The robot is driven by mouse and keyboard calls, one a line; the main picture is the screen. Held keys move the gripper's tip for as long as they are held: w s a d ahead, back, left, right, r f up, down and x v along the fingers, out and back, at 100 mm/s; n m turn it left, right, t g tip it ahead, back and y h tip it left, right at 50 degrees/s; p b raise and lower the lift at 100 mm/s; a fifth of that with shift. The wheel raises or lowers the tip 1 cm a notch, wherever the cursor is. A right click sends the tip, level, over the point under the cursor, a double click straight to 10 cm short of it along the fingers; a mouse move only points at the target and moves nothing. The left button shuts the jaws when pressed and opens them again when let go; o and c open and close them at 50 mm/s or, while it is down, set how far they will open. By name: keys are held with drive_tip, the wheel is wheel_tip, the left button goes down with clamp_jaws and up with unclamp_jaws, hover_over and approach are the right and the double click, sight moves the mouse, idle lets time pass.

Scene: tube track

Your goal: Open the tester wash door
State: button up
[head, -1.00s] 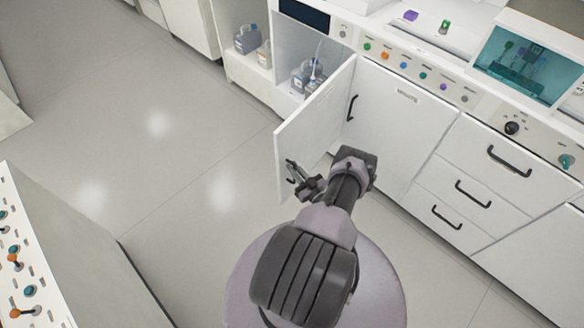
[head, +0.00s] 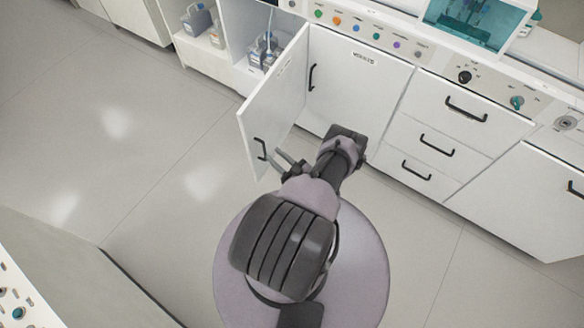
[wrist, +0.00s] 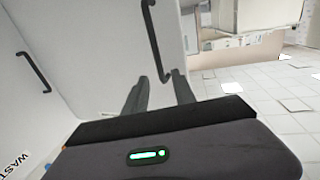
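The white tester wash door (head: 268,105) stands swung out from the cabinet, with bottles showing in the compartment behind it. Its black bar handle (head: 262,150) is near the free edge. The handle also shows in the wrist view (wrist: 154,42), just beyond my fingertips. My gripper (head: 284,161) is beside the handle on the door's outer face, a little to its right. In the wrist view, its two dark fingers (wrist: 160,82) are apart with nothing held between them. The lower handle end lines up with the gap; I cannot tell whether anything touches.
The shut waste door (head: 355,85) with its own black handle (head: 311,77) adjoins on the right. Several drawers (head: 440,125) with black handles follow. Grey bottles (head: 262,52) stand in the open compartment. The floor (head: 150,140) left of the door is clear. Another bench (head: 70,265) stands lower left.

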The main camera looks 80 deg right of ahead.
drive_tip(key=p+v, duration=0.1)
drive_tip(key=v, duration=0.9)
drive_tip(key=shift+s+a, duration=0.15)
drive_tip(key=shift+s, duration=0.05)
